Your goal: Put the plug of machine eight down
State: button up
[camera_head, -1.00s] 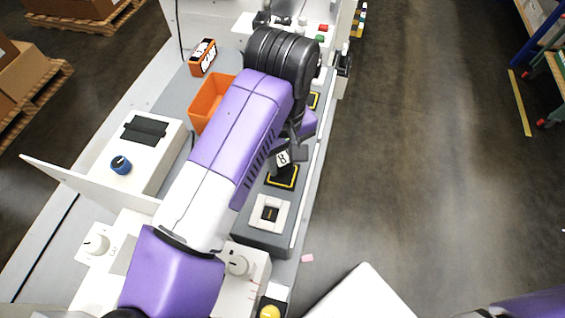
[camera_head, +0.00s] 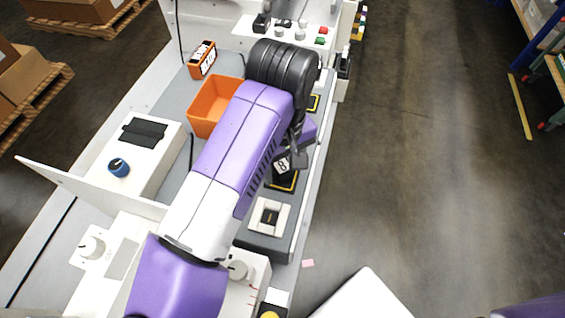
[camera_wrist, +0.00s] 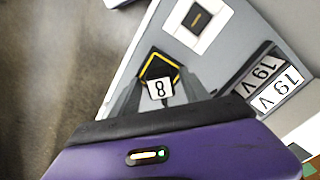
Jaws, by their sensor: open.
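The plug of machine eight is a dark block with a white tag reading 8 (camera_head: 282,164). It is at the black pad with a yellow border (camera_head: 287,186) on the grey strip. In the wrist view the plug's tag (camera_wrist: 160,88) lies between my two grey fingers, with the yellow-bordered pad (camera_wrist: 172,66) right behind it. My gripper (camera_wrist: 160,92) is open around the plug. Whether a finger still touches it, I cannot tell. In the head view my purple and white arm covers most of my gripper.
A white square frame with a dark socket (camera_head: 269,216) is in front of the pad. Labels reading 19 V (camera_wrist: 268,85) show in the wrist view.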

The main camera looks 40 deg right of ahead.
aim_at(283, 166)
jog(key=shift+r, duration=0.1)
jog(key=shift+r+p, duration=0.2)
jog(key=shift+p, duration=0.2)
notch_tip(283, 166, up, 12)
jog(key=b, duration=0.1)
jog(key=shift+f+b, duration=0.15)
jog(key=shift+b, duration=0.25)
